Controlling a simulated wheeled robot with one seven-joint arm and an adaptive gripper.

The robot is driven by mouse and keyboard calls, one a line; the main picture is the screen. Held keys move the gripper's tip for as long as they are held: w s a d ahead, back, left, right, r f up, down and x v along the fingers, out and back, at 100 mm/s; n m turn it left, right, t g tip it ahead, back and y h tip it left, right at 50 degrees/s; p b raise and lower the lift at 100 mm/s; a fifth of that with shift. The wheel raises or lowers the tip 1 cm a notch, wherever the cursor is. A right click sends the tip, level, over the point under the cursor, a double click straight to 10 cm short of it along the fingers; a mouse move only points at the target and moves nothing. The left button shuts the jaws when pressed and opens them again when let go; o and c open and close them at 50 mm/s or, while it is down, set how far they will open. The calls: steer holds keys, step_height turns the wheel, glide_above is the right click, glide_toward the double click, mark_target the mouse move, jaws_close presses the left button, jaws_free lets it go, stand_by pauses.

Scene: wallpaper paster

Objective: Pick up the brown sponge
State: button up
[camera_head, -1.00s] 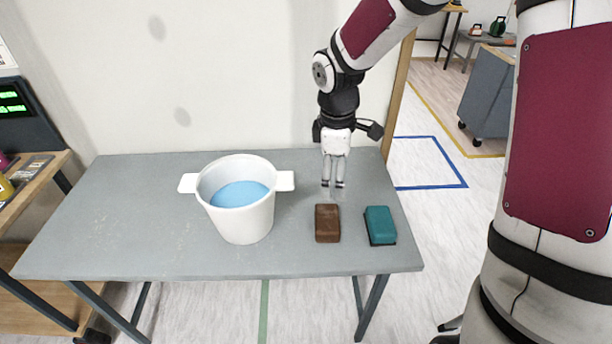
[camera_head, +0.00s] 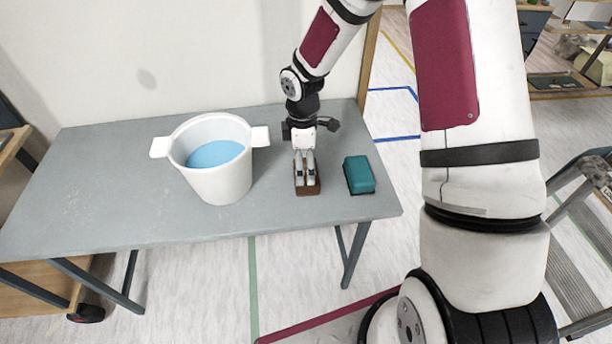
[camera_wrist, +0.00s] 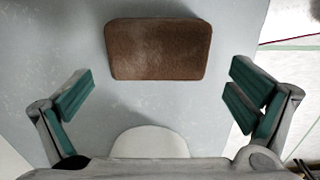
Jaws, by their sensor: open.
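The brown sponge (camera_head: 308,187) lies on the grey table, right of the white bucket. In the wrist view the sponge (camera_wrist: 158,49) lies flat at the top centre, its long side across the picture, beyond the fingertips. My gripper (camera_head: 305,182) is over the sponge in the head view and hides part of it. In the wrist view my gripper (camera_wrist: 160,95) is open and empty, its green-padded fingers spread wider than the sponge. I cannot tell the exact height of the fingertips above the table.
A teal sponge with a dark base (camera_head: 359,175) lies right of the brown one. A white bucket (camera_head: 228,183) with side handles and blue liquid stands to the left. The grey table (camera_head: 110,190) is clear on its left. A wall stands behind the table.

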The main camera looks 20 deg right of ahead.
steer(key=shift+w+d+f, duration=0.1)
steer(key=shift+f, duration=2.5)
steer(key=c, duration=0.8)
